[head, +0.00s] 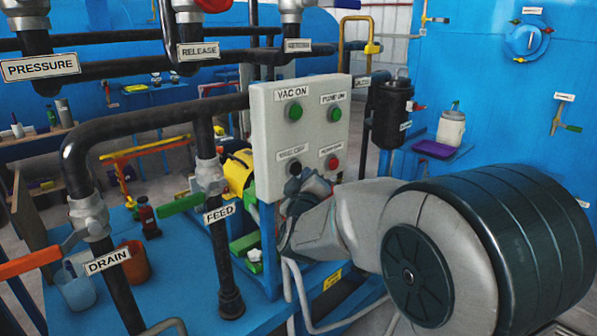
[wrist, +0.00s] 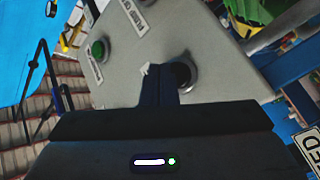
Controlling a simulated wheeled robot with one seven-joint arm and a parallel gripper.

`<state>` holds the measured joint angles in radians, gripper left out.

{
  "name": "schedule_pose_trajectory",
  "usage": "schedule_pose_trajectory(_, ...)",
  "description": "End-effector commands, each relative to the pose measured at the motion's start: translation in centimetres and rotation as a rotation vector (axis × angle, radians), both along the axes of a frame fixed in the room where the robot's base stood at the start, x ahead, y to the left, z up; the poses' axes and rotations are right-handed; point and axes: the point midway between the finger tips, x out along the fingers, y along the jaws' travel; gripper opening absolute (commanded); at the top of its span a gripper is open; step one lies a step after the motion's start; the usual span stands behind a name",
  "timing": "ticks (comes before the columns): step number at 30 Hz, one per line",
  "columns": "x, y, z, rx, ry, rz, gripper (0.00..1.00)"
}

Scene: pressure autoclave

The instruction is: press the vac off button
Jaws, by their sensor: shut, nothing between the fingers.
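The grey-white control panel (head: 318,120) stands in the middle of the head view. The vac off button (head: 296,169) is at its lower left, a dark button under a label too small to read clearly. My gripper (head: 295,186) is shut and empty at the panel's lower left, just below this button. In the wrist view the shut fingertips (wrist: 157,74) overlap the left side of a dark button (wrist: 183,74) in a silver ring. I cannot tell whether the tips touch it or how far it is pushed in.
The green vac on button (head: 293,114), a green pump button (head: 334,113) and a red button (head: 332,162) share the panel. Black pipes with the FEED (head: 219,213) and DRAIN (head: 107,260) labels stand to the left. A black canister (head: 391,112) is right of the panel.

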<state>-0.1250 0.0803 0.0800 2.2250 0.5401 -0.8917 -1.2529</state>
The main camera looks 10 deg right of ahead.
Motion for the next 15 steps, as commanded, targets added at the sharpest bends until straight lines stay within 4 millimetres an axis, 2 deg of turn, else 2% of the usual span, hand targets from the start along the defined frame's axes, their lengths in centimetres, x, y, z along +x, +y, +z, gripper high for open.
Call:
schedule_pose_trajectory(8, -0.1, -0.1, 0.0, 0.000, 0.001, -0.001, 0.00)
schedule_pose_trajectory(15, -1.9, -1.3, -0.1, -0.001, 0.000, -0.001, 0.00)
